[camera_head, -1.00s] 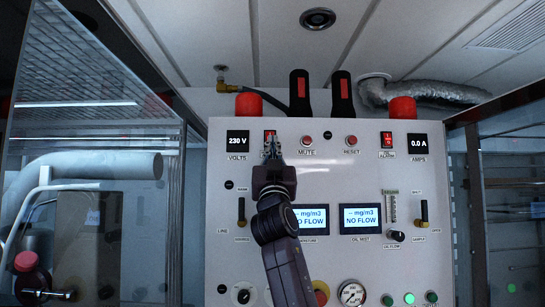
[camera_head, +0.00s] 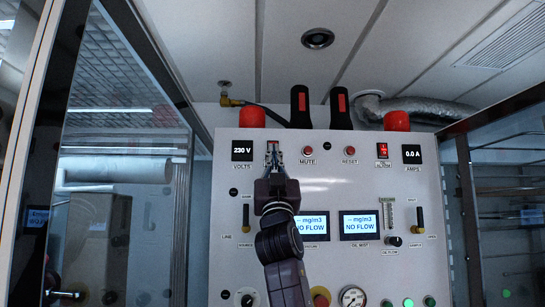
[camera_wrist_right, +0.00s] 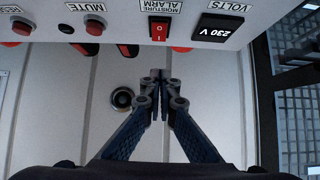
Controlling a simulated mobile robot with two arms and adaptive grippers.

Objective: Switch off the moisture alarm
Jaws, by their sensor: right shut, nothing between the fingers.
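The moisture alarm switch (camera_wrist_right: 160,29) is a red rocker in a dark frame, labelled MOISTURE ALARM, upside down at the top middle of the right wrist view. In the head view the switch (camera_head: 272,147) is at the panel's upper left, beside the VOLTS display, with its lower part and label covered by my gripper. My right gripper (camera_head: 274,160) points up at it, shut and empty. In the wrist view its closed fingertips (camera_wrist_right: 160,76) line up with the switch, with a gap in the picture; I cannot tell contact. The rocker's tilt is unclear. My left gripper is out of view.
The MUTE button (camera_head: 308,150) is close to the right of the gripper. The OIL ALARM switch (camera_head: 382,150) is farther right. Red beacons (camera_head: 252,117) and two black handles (camera_head: 300,106) top the panel. A glass partition (camera_head: 120,180) stands at left.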

